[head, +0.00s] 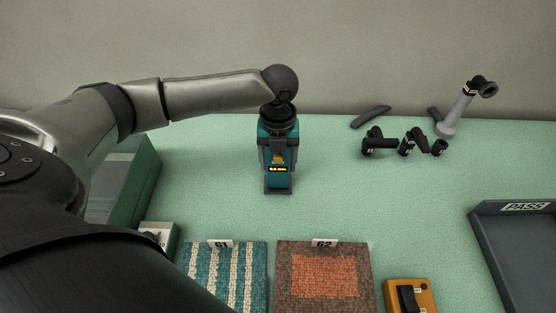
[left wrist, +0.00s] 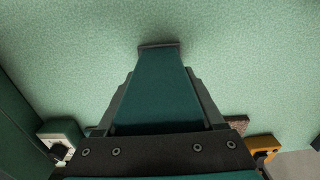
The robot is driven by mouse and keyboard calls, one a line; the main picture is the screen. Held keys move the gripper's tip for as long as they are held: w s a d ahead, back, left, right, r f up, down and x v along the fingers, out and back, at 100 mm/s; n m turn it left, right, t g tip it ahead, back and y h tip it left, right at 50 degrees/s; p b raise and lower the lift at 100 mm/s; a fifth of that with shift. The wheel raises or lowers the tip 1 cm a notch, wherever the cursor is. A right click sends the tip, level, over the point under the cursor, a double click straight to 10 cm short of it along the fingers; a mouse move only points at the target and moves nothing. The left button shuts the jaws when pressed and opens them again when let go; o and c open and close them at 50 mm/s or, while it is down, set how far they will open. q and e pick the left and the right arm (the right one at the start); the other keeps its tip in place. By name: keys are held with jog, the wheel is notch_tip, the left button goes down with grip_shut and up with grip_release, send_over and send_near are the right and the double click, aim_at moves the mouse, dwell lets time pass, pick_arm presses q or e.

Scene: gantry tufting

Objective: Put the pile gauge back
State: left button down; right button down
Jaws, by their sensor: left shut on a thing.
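The pile gauge (head: 278,178) is a teal and dark grey upright device with a small lit yellow display, near the middle of the head view. My left gripper (head: 277,145) points down from above and is shut on its upper body. In the left wrist view the gauge's teal body (left wrist: 158,90) fills the space between the dark fingers and narrows to a dark foot. I cannot tell whether the foot touches the green surface. My right gripper is not in view.
An orange switch box (head: 408,296) and a PASS tray (head: 490,245) are at right. A green box (head: 140,185) stands left. Black parts (head: 378,143) and a grey stand (head: 457,112) are behind right. The surface around the gauge is clear.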

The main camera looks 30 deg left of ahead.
pick_arm(q)
grip_release()
jog(key=shift+f, duration=0.15)
notch_tip(320, 180, up, 12)
jog(key=shift+r+p, duration=0.2)
jog(key=shift+p, duration=0.55)
